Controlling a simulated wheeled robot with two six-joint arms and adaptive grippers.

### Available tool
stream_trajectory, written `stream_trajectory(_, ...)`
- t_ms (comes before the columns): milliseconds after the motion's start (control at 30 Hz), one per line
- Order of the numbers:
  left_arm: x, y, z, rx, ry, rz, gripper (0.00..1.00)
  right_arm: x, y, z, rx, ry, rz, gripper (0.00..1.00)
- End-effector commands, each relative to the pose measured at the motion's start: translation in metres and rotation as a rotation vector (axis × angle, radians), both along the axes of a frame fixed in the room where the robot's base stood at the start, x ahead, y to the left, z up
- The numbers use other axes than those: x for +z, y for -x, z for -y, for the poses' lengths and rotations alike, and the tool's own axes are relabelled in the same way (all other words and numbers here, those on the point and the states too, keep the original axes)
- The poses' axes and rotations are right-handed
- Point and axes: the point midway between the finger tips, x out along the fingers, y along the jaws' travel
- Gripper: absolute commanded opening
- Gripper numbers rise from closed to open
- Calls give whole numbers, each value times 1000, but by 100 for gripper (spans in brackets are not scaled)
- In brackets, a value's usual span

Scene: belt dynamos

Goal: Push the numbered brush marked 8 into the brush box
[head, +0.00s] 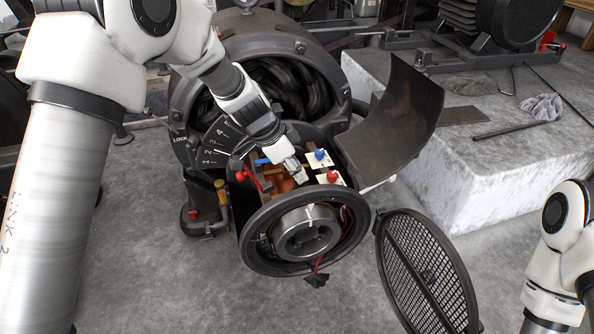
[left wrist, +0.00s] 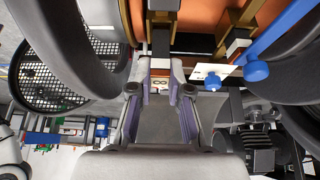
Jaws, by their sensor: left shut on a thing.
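My left gripper (head: 303,179) reaches down into the open end of the dynamo, next to the copper-coloured part inside. In the left wrist view my left gripper (left wrist: 161,92) is shut on a small pale block marked 8, the numbered brush (left wrist: 160,83). A dark slot-like fitting with brass-coloured edges, seemingly the brush box (left wrist: 163,22), lies straight ahead of the brush. I cannot tell whether the brush touches it or is partly inside. In the head view the brush and box are hidden by the gripper. My right gripper is out of view; only its arm shows.
The dynamo's round front rim (head: 262,262) and a blue lever with a knob (left wrist: 256,71) are close to the gripper. Red (head: 332,177) and blue knobs (head: 319,155) stand on white plates beside it. A mesh cover (head: 425,275) leans at the right front; a curved cover (head: 395,120) stands open.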

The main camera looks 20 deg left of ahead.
Motion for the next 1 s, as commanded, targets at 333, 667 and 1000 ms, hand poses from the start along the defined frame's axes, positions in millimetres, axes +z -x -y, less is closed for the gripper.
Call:
stream_trajectory(333, 0, 0, 0, 0, -1, 1, 0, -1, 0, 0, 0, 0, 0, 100)
stream_trajectory(667, 1, 0, 0, -1, -1, 2, 0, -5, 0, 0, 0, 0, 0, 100)
stream_trajectory(1000, -5, 0, 0, 0, -1, 1, 0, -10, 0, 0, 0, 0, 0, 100)
